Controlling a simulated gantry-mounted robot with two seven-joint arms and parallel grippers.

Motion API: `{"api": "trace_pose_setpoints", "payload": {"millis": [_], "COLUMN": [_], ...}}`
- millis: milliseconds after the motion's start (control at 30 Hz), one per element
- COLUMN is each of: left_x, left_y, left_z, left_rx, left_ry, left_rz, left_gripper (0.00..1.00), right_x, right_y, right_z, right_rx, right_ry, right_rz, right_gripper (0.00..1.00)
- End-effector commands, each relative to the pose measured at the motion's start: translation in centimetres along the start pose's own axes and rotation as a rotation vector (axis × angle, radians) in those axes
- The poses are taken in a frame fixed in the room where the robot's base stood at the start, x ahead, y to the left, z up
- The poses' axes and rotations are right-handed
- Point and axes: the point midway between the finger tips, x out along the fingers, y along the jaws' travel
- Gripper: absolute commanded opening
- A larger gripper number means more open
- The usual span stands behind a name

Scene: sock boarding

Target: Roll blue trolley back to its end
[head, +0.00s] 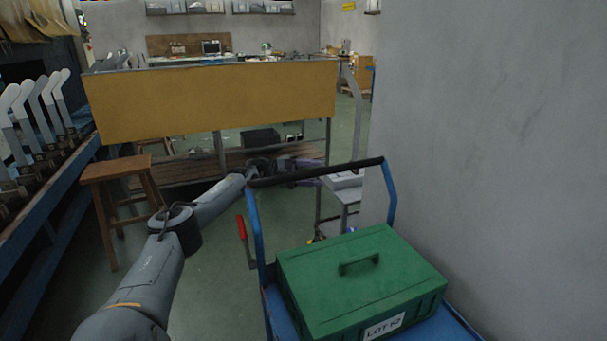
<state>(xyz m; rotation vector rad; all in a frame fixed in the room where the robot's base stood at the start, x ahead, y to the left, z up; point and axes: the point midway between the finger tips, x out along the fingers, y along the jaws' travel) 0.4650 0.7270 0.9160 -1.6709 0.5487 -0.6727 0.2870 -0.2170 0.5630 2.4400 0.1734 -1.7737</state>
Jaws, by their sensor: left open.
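The blue trolley (257,240) stands at the lower right, with a raised blue frame and a black handle bar (335,169) across its top. A green lidded box (345,279) with a white "LOT" label sits on its deck. My left arm reaches in from the lower left, and my left gripper (314,172) is at the left half of the handle bar. Its fingers are open and point right, with the bar crossing in front of part of them. I cannot tell whether they touch the bar. My right gripper is not in view.
A grey wall (490,130) rises close along the trolley's right side. A wooden stool (115,172) and a blue rack with several white sock forms (50,105) stand at left. A bench with a yellow-brown panel (210,100) is ahead. Green floor is open left of the trolley.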

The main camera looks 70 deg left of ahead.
Motion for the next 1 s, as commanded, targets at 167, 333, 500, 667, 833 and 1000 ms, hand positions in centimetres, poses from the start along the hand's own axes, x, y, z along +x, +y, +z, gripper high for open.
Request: {"api": "trace_pose_setpoints", "payload": {"millis": [167, 333, 500, 667, 833, 1000], "left_x": [-2.0, -3.7, -5.0, -5.8, -6.3, -6.6], "left_y": [-0.2, -0.1, 0.3, 0.3, 0.3, 0.3], "left_z": [0.0, 0.1, 0.1, 0.1, 0.1, 0.0], "left_rx": [-0.001, 0.001, -0.003, -0.002, -0.004, -0.005], "left_ry": [-0.002, -0.001, 0.000, 0.000, 0.000, 0.001], "left_rz": [-0.002, -0.003, -0.005, -0.005, -0.003, -0.001], "left_gripper": [0.53, 0.53, 0.53, 0.53, 0.53, 0.53], "right_x": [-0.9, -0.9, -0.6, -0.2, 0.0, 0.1], "right_y": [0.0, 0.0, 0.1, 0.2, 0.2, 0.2], "right_z": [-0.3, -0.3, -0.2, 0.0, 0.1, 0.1], "right_rx": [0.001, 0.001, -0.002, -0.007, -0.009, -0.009], "right_ry": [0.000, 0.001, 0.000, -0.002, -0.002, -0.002], "right_rz": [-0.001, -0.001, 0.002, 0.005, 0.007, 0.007], "right_gripper": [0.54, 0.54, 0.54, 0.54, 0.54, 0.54]}}
